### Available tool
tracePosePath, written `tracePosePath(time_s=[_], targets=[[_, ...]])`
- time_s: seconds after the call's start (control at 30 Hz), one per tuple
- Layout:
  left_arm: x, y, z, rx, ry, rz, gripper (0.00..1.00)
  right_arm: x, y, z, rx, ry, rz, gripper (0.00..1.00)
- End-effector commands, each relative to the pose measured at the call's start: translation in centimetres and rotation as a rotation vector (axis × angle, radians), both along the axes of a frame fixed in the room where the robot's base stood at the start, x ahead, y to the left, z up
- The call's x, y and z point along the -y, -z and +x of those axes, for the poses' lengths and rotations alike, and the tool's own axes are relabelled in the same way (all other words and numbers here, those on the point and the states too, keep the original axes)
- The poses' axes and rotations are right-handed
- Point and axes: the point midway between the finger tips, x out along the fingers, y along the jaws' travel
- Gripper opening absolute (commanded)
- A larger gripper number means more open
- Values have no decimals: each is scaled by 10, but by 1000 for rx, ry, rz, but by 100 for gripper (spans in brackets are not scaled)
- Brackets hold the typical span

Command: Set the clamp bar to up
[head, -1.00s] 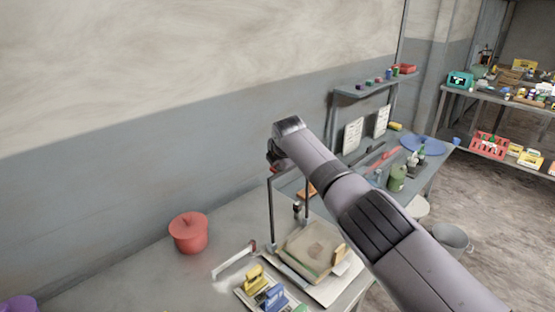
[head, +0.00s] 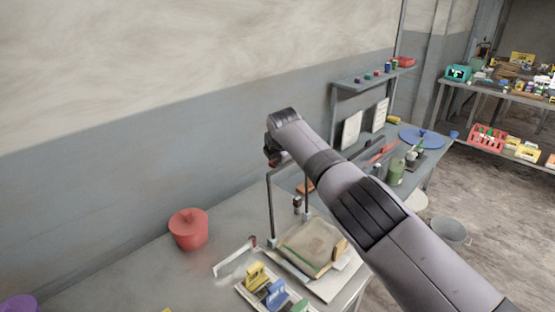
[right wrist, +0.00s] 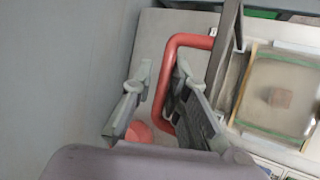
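The clamp bar (head: 270,212) is a dark frame with two upright posts and a top bar, raised over a flat framed board (head: 312,247) on the table. In the right wrist view a red U-shaped handle (right wrist: 161,90) joins its dark bar (right wrist: 226,48). My right gripper (head: 275,157) is at the frame's top, partly hidden by its own wrist in the head view. In the right wrist view its fingers (right wrist: 160,92) are apart, with the handle's long limb between them, nearer the right finger. I cannot tell whether they touch. My left gripper is not in view.
A white bracket-like piece (head: 234,260) and yellow and blue blocks (head: 256,276) lie in front of the board. A wall shelf (head: 372,77) and a green can (head: 396,172) are beyond my arm.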

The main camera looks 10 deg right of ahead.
Motion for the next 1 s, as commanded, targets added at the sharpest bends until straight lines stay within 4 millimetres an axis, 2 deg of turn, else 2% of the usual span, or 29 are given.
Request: tracePosePath(time_s=[0.03, 0.2, 0.57, 1.0], targets=[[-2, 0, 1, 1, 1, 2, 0, 0, 6, -2, -12, 2, 1, 18], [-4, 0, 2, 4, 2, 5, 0, 0, 5, -3, -12, 1, 2, 18], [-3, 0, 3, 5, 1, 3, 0, -1, -15, -16, -4, -1, 3, 18], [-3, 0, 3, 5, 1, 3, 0, -1, -72, -56, 4, -2, 2, 18]])
